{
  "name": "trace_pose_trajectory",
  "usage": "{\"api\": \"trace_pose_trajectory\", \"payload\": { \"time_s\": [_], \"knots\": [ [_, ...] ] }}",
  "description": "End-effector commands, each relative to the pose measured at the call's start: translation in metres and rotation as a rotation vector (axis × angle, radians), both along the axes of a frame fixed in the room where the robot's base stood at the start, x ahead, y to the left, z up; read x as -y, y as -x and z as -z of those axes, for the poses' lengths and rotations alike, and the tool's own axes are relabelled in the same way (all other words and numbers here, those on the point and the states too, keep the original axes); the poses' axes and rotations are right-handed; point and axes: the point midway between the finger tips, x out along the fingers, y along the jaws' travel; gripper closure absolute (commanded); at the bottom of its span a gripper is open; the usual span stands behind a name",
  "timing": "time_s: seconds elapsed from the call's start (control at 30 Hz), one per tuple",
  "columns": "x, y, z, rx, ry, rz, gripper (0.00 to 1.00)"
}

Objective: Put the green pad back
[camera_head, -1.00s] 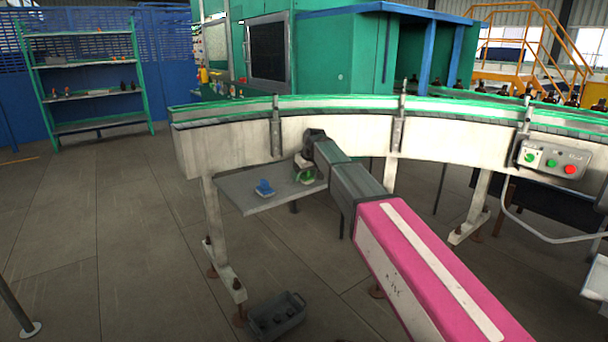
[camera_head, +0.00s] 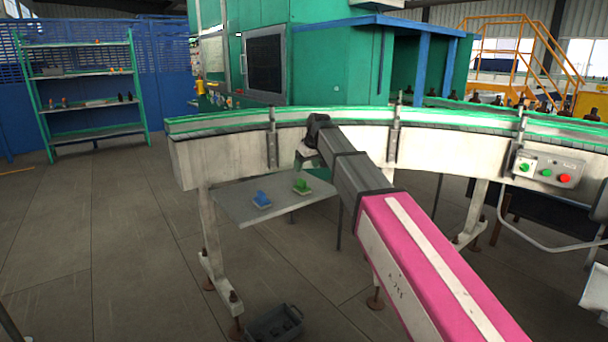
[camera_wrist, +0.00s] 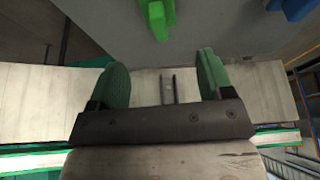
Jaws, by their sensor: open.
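The green pad (camera_head: 302,187) rests on the grey shelf (camera_head: 240,212) below the conveyor, to the right of a blue pad (camera_head: 262,199). In the wrist view, part of the green pad (camera_wrist: 156,18) shows at the top, beyond the fingertips. My gripper (camera_wrist: 160,75) is open, with its green-padded fingers apart and nothing between them. In the head view my gripper (camera_head: 303,158) is above the shelf and clear of the green pad, partly hidden by my wrist.
The conveyor (camera_head: 225,152) with its green rails runs just above the shelf. A dark crate (camera_head: 275,325) sits on the floor below. A control box (camera_head: 548,168) is on the right, and a shelving rack (camera_head: 90,90) at the far left. Floor on the left is free.

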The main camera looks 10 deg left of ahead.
Motion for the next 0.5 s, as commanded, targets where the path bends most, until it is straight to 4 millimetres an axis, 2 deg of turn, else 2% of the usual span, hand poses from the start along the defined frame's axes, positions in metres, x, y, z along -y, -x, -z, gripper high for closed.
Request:
{"api": "trace_pose_trajectory", "payload": {
  "time_s": [0.13, 0.33, 0.43, 0.5],
  "knots": [
    [0.004, 0.003, -0.012, 0.000, 0.000, 0.000, 0.27],
    [0.005, 0.004, -0.015, 0.000, 0.000, 0.000, 0.27],
    [0.013, 0.005, -0.006, -0.007, 0.004, 0.014, 0.27],
    [0.029, 0.007, 0.011, -0.020, 0.010, 0.042, 0.27]
  ]
}}
